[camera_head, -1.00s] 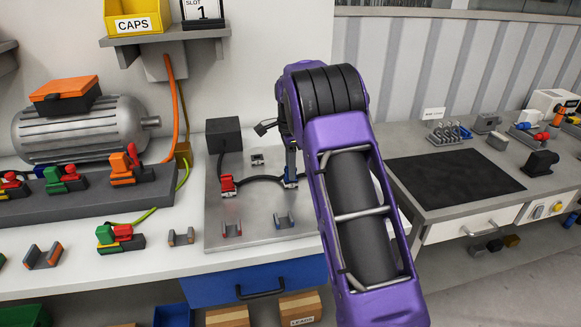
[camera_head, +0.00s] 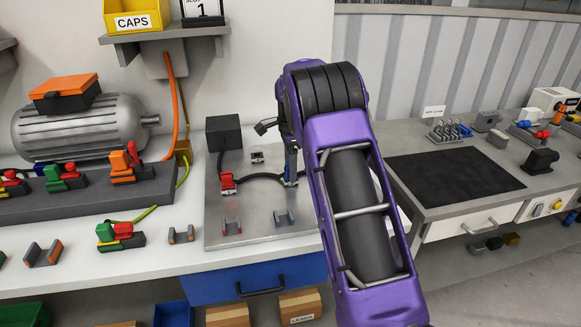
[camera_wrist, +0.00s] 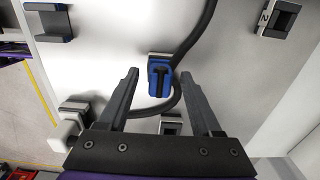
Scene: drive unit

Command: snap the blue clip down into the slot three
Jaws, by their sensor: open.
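The blue clip (camera_wrist: 160,82) is on the black cable, over a pale socket (camera_wrist: 159,56) in the wrist view. I cannot tell whether it is fully seated. My gripper (camera_wrist: 160,75) is open, with one finger on each side of the clip and a visible gap to both. No number three is readable; a socket at the wrist view's upper right (camera_wrist: 280,18) is marked 2.
The red clip (camera_head: 228,183) sits to the left on the metal board (camera_head: 262,195). An empty socket (camera_head: 257,157) and a dark box (camera_head: 223,134) are behind. Two small U-shaped brackets, one red-edged (camera_head: 232,227) and one blue-edged (camera_head: 284,219), stand in front. A dark mat (camera_head: 455,173) lies on the right bench.

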